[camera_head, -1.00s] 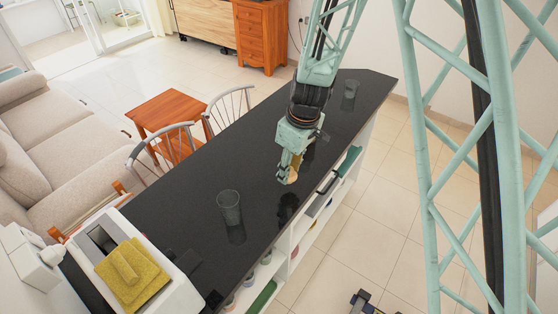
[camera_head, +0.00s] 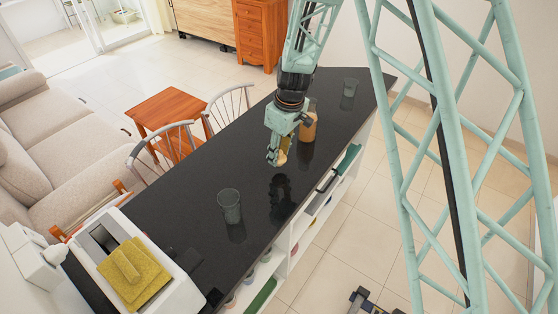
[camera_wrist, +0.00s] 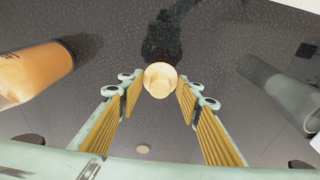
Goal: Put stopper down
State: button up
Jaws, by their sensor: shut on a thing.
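The stopper (camera_head: 284,154) is pale and cork-coloured. It also shows end-on in the wrist view (camera_wrist: 160,80), pinched between the fingertips. My gripper (camera_head: 277,157) is shut on the stopper and holds it over the black counter (camera_head: 180,185). The counter's reflection of the gripper lies below it in the head view, so they look apart; the exact height is hard to tell. An orange-brown bottle (camera_head: 308,127) stands on the counter just behind and right of my gripper; it also shows at the left of the wrist view (camera_wrist: 28,74).
An empty glass (camera_head: 229,206) stands on the counter, left and in front of my gripper. Another glass (camera_head: 349,93) stands near the far end. A white appliance with a yellow sponge-like pad (camera_head: 134,272) is at the near end. Counter surface around the stopper is bare.

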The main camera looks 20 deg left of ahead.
aim_at(279, 160)
jog(key=shift+f, duration=0.1)
jog(key=shift+f, duration=1.65)
jog(key=shift+f, duration=0.2)
jog(key=o, duration=0.7)
jog(key=shift+o, duration=0.2)
jog(key=shift+r, duration=0.25)
jog(key=r, duration=0.3)
jog(key=d+r, duration=0.1)
jog(key=r, duration=0.6)
jog(key=shift+s+d+r, duration=0.15)
jog(key=shift+s+d, duration=0.1)
jog(key=shift+d+r, duration=0.1)
jog(key=shift+r, duration=0.65)
